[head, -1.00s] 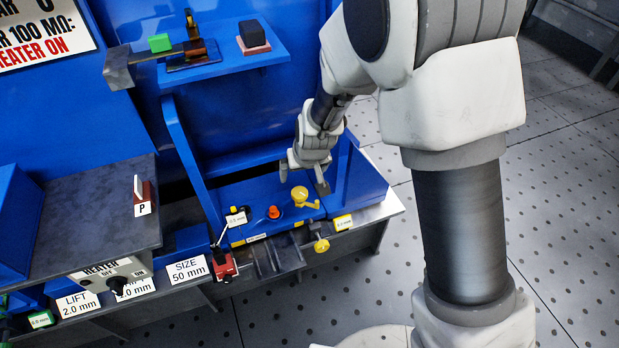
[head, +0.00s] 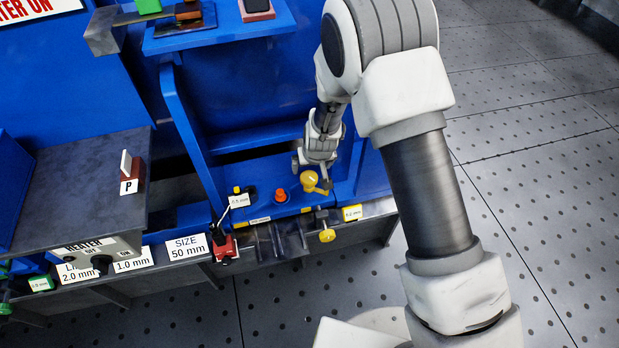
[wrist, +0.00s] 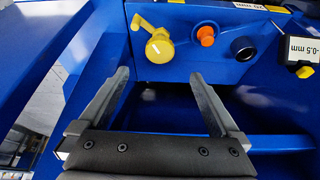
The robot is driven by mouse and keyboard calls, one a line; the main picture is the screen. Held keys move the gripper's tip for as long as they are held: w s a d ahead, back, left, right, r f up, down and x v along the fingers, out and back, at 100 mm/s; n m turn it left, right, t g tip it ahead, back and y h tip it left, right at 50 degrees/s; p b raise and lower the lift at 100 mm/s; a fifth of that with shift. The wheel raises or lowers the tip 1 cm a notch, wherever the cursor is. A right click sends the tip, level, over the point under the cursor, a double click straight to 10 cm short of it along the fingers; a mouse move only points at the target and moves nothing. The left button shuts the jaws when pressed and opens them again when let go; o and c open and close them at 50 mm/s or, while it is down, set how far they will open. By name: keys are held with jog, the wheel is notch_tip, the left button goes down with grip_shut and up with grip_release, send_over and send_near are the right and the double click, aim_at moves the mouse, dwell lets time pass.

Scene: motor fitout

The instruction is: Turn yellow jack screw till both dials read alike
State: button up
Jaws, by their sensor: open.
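A yellow crank knob with a side handle, which looks like the jack screw, stands on the blue bench unit (head: 262,190); the knob (head: 309,179) also shows in the wrist view (wrist: 160,48). My gripper (head: 311,170) is open and empty just behind it. In the wrist view the two fingers (wrist: 158,77) are spread, with the knob beyond their tips, apart from them. A small white readout (head: 239,200), reading -0.5 mm in the wrist view (wrist: 303,48), stands left. A yellow-edged readout (head: 352,213) sits right; its number is too small to be sure of.
An orange knob (head: 280,195) stands left of the yellow one. A second yellow knob (head: 327,236) hangs at the front edge, and a red block (head: 224,248) with a lever sits left. A blue upright panel (head: 187,140) and a shelf (head: 225,28) flank the space.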

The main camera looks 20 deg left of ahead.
aim_at(309, 177)
jog(key=b+x, duration=0.3)
jog(key=x, duration=0.7)
jog(key=shift+w, duration=0.15)
jog(key=c, duration=1.4)
jog(key=m+p, duration=0.1)
jog(key=m+h+p, duration=0.1)
jog(key=m, duration=0.1)
jog(key=shift+a+r+t, duration=0.15)
jog(key=shift+a+t, duration=0.05)
jog(key=shift+t, duration=0.2)
jog(key=m+h+p, duration=0.1)
jog(key=m+h, duration=0.1)
jog(key=m, duration=0.3)
jog(key=shift+a, duration=0.1)
jog(key=m, duration=0.1)
jog(key=m+h+b, duration=0.1)
jog(key=m, duration=0.1)
jog(key=m+g+b, duration=0.1)
jog(key=m, duration=0.1)
jog(key=shift+a+f+h, duration=0.1)
jog(key=shift+f+h, duration=0.2)
jog(key=shift+h, duration=0.1)
jog(key=shift+r+m+g+h+b, duration=0.1)
jog(key=shift+m+g+h+b, duration=0.2)
jog(key=shift+m, duration=0.9)
jog(key=shift+m+g+h+b, duration=0.2)
jog(key=shift+m+g+b, duration=0.15)
jog(key=shift+m, duration=0.85)
